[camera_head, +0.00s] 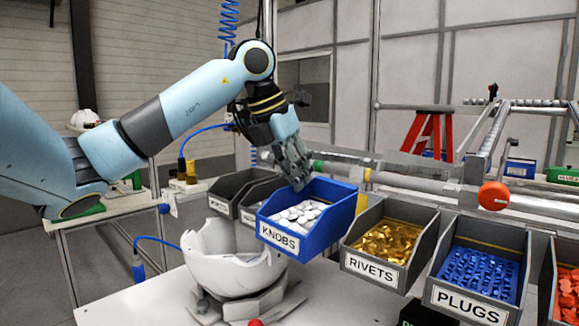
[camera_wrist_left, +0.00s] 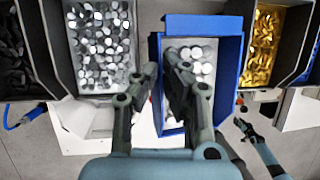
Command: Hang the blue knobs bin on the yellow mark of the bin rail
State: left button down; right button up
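The blue knobs bin (camera_head: 318,236) holds white round knobs and has a KNOBS label on its front. My left gripper (camera_head: 296,176) reaches down at its left wall. In the left wrist view its fingers (camera_wrist_left: 160,68) straddle the left wall of the blue bin (camera_wrist_left: 232,75) and look closed on it. The bin stands farther forward than its neighbours there. A yellow mark (camera_head: 362,203) shows on the bin rail (camera_head: 395,180), just right of the bin. My right gripper (camera_wrist_left: 242,125) is small at the lower right of the wrist view; its finger opening is unclear.
Grey bins of rivets (camera_head: 376,271) and plugs (camera_head: 468,302) stand to the right, the rivets bin close beside the blue one. Other grey bins (camera_head: 232,188) stand to the left. A white helmet shell (camera_head: 222,268) on a stand is below left of the blue bin.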

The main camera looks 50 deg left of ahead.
pick_arm(q)
jog(key=shift+w+a+r+p, duration=0.1)
jog(key=shift+w+p, duration=0.65)
jog(key=shift+w, duration=0.65)
jog(key=shift+w+a+f+b, duration=0.1)
jog(key=shift+w+f+b, duration=0.1)
jog(key=shift+w+f, duration=0.55)
jog(key=shift+w+a+f+b, duration=0.15)
jog(key=shift+w+f, duration=0.35)
jog(key=shift+w, duration=0.35)
jog(key=c, duration=1.4)
grip_release()
jog(key=shift+d, duration=0.1)
